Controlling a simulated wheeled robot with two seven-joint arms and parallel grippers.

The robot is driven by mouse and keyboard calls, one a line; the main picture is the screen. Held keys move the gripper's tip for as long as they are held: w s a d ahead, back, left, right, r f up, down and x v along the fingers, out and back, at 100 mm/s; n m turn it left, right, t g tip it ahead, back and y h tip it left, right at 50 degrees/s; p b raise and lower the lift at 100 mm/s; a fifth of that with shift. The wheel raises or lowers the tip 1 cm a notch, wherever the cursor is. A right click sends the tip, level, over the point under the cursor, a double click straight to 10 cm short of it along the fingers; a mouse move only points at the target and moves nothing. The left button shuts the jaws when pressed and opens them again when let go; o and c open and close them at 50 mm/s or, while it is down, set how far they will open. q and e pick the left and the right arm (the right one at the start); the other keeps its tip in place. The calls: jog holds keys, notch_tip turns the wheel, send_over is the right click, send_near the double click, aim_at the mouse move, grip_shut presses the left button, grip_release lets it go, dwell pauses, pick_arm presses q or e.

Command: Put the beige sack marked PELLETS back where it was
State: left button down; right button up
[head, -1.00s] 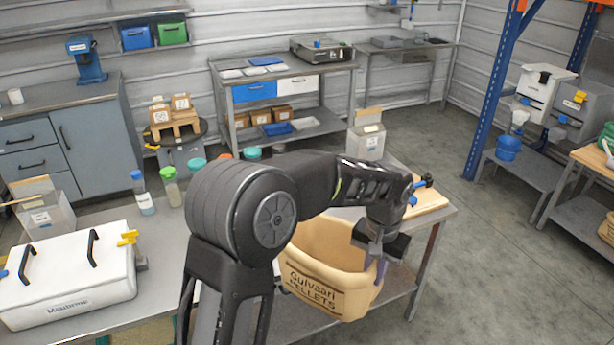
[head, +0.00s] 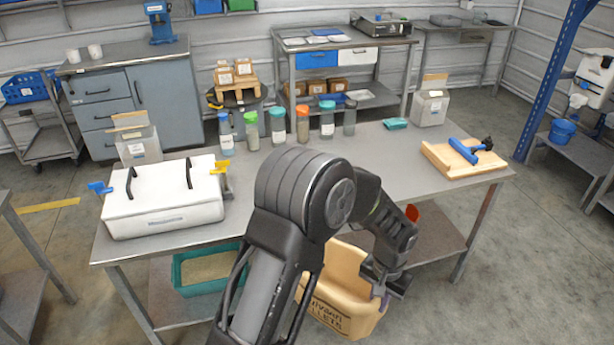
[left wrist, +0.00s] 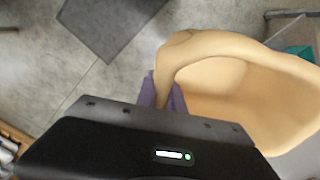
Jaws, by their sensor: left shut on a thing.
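The beige sack marked PELLETS (head: 345,285) hangs in front of the table's near edge in the head view, its mouth open upward. My left gripper (head: 382,291) is shut on its rim at the right side. In the left wrist view the sack (left wrist: 245,90) fills the right side, and the purple fingers of my left gripper (left wrist: 158,92) pinch its rim. My left arm hides part of the sack and its lettering. My right gripper is not in view.
The grey table (head: 400,160) bears a white lidded box (head: 165,200), several bottles and a wooden board (head: 465,160) with a blue tool. A teal tray (head: 207,268) sits on its lower shelf. The floor at right is clear.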

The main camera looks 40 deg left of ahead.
aim_at(375, 313)
pick_arm(q)
jog(key=shift+s+d+f, duration=0.1)
jog(key=shift+s+f, duration=0.3)
jog(key=shift+f, duration=0.3)
jog(key=shift+s+d+f, duration=0.1)
jog(key=shift+s+f, duration=0.3)
jog(key=shift+f, duration=0.3)
